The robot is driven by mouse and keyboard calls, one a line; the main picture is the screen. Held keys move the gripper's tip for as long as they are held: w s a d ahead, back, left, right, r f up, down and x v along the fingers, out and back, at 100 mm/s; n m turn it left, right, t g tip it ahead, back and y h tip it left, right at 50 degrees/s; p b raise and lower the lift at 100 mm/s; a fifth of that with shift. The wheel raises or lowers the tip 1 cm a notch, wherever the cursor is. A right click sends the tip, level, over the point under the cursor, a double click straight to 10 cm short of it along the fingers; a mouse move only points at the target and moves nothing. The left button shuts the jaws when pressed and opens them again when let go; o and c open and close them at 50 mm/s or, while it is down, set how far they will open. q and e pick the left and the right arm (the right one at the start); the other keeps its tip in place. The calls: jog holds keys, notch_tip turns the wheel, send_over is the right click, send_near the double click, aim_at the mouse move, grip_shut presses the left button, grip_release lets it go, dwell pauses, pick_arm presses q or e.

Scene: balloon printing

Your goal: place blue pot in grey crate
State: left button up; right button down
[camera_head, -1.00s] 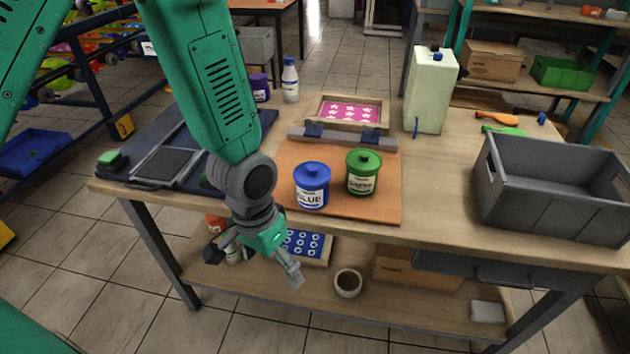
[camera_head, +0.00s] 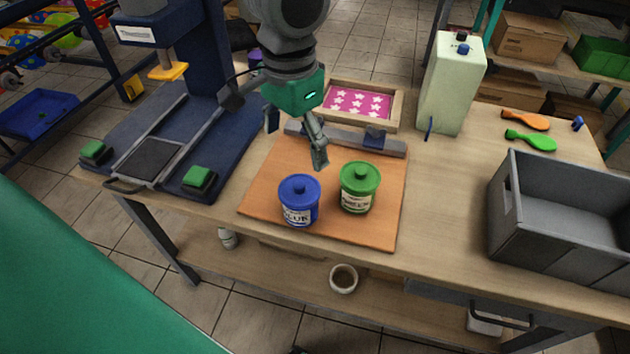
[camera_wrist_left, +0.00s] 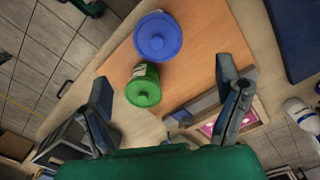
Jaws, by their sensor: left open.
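The blue pot (camera_head: 299,203) stands upright on an orange-brown board (camera_head: 383,226) near the table's front edge. In the left wrist view the blue pot (camera_wrist_left: 157,36) shows from above at the top middle. The grey crate (camera_head: 560,240) sits at the right of the table, and its visible inside looks empty. My left gripper (camera_head: 296,146) is above the back of the board, behind the pots in the head view. It is open and empty, its fingers spread apart in the left wrist view (camera_wrist_left: 170,104). My right gripper is not in view.
A green pot (camera_head: 358,190) stands close to the right of the blue pot. A pink star-patterned frame (camera_head: 398,109) lies behind the board. A pale container (camera_head: 447,90) stands at the back. A press machine (camera_head: 180,130) is at the left. Table between board and crate is clear.

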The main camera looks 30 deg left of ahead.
aim_at(301, 196)
pick_arm(q)
jog(key=f, duration=0.2)
jog(key=f+b, duration=0.1)
jog(key=f, duration=0.2)
jog(key=f+b, duration=0.1)
jog(key=f, duration=0.2)
jog(key=shift+w+d+f, duration=0.1)
jog(key=shift+w+d, duration=0.1)
jog(key=shift+d, duration=0.15)
jog(key=shift+s+a+f, duration=0.1)
jog(key=shift+a+f, duration=0.05)
jog(key=shift+f, duration=0.2)
notch_tip(301, 196, down, 5)
jog(key=shift+r+b, duration=0.1)
jog(key=shift+b, duration=0.65)
jog(key=shift+s+r, duration=0.1)
jog(key=shift+c, duration=0.5)
jog(key=c, duration=1.2)
